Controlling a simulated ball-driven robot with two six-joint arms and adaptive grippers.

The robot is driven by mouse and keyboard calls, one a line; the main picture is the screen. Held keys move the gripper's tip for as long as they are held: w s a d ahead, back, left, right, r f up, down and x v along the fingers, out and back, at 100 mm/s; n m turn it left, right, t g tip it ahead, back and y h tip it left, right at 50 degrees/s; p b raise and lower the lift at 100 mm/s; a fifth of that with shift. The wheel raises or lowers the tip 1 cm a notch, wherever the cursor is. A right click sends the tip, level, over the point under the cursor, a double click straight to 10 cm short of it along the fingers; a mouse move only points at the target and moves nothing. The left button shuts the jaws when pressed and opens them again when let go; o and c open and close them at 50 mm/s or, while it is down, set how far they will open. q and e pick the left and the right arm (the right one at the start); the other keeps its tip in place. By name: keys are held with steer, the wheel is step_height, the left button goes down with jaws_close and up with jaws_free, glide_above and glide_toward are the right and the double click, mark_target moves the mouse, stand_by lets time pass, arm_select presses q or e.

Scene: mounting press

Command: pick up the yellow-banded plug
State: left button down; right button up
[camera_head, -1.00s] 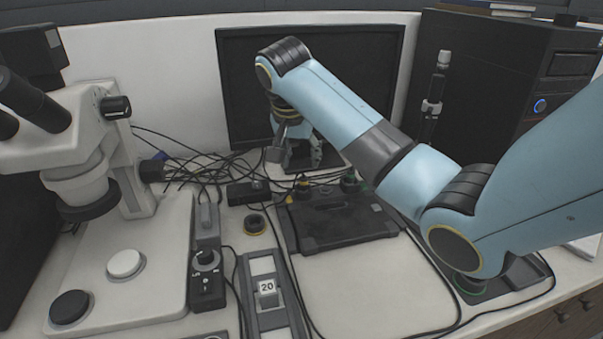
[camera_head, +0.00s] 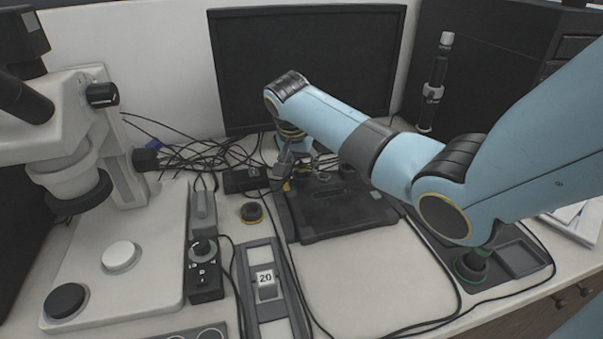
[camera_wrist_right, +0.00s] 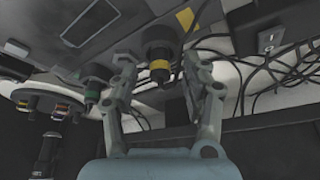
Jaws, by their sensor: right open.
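The yellow-banded plug (camera_wrist_right: 160,70) is dark with a yellow ring. In the right wrist view it stands between the two fingertips of my right gripper (camera_wrist_right: 160,78), which is open, with a gap visible on each side. In the head view my right gripper (camera_head: 302,165) is low at the back of the desk, over the rear edge of the black case. The plug is not clearly visible there, hidden by the gripper. My left gripper is not in view.
The black case (camera_head: 335,212) lies in front of the monitor (camera_head: 310,60). Loose cables (camera_head: 195,162) and a black box (camera_head: 243,180) are left of the gripper. A microscope (camera_head: 70,165) stands far left. The pale desk in front of the case is clear.

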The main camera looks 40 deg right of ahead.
steer(key=shift+f, duration=0.15)
steer(key=c, duration=0.4)
jaws_close()
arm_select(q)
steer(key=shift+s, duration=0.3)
